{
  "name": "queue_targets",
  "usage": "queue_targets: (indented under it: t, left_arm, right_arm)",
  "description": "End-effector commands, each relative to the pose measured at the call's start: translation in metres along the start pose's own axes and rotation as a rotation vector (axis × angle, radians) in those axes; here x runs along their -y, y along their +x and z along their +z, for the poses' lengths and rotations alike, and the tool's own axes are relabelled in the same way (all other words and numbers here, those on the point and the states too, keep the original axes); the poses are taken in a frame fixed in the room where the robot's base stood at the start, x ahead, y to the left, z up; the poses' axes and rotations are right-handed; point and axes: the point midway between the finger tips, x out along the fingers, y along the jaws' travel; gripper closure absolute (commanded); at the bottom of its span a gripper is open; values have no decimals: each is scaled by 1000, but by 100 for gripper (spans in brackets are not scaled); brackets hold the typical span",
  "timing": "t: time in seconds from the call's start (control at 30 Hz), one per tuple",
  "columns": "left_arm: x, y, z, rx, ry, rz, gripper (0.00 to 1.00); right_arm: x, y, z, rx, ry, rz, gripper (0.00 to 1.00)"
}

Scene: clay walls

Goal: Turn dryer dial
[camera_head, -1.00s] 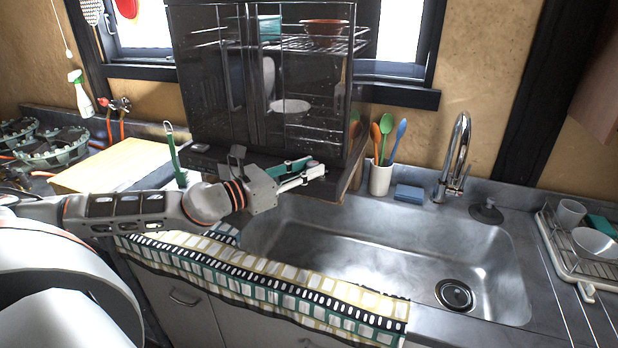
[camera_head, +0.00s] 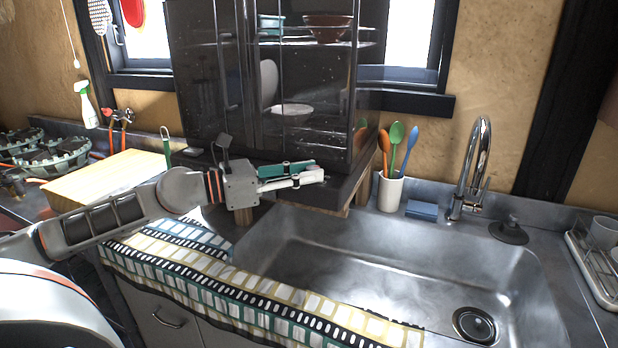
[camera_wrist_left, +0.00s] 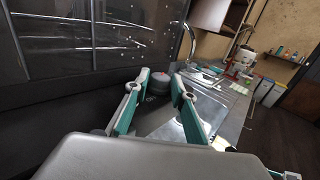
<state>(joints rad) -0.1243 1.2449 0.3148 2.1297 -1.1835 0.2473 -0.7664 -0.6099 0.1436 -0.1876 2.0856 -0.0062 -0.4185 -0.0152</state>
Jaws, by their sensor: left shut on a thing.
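The dish dryer (camera_head: 290,100) is a dark cabinet with a clear front, standing on a dark base at the left end of the sink. Its dial (camera_wrist_left: 159,86) is a small grey round knob with a red mark, seen between the fingertips in the left wrist view. My left gripper (camera_head: 318,172) reaches along the dryer's lower front from the left. It is shut on the dial, with one green-and-grey finger on each side; in the left wrist view the fingertips (camera_wrist_left: 161,82) flank it. In the head view the fingers mostly hide the dial. My right gripper is not in view.
The steel sink (camera_head: 400,265) lies in front and to the right. A white cup of coloured spoons (camera_head: 390,193), a blue sponge (camera_head: 422,209) and the tap (camera_head: 475,165) stand behind it. A patterned towel (camera_head: 250,285) hangs over the front edge. A wooden board (camera_head: 105,175) lies left.

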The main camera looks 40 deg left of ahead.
Motion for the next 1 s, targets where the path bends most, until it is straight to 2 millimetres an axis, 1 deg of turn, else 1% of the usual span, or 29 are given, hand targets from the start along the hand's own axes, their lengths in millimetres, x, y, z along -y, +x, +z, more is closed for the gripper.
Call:
queue_targets:
  t: [0.03, 0.2, 0.5, 0.53, 0.6, 0.87, 0.93, 1.0]
  left_arm:
    - [0, 0, -3, -2, -2, -3, 97]
    - [0, 0, -1, -2, -1, -8, 97]
    - [0, 0, 0, -1, 0, -8, 97]
    - [0, 0, 0, -1, 0, -8, 73]
    - [0, 0, 0, -1, 0, -8, 59]
    - [0, 0, 0, 0, 0, -7, 59]
    - [0, 0, 1, 1, 1, -7, 59]
    - [0, 0, 2, 1, 1, -5, 59]
  right_arm:
    - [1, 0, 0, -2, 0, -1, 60]
    - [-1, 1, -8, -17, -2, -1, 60]
    - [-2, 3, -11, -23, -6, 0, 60]
    - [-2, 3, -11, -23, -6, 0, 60]
    - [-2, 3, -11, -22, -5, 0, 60]
    - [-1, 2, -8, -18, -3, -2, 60]
    - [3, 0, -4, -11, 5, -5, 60]
    - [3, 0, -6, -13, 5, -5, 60]
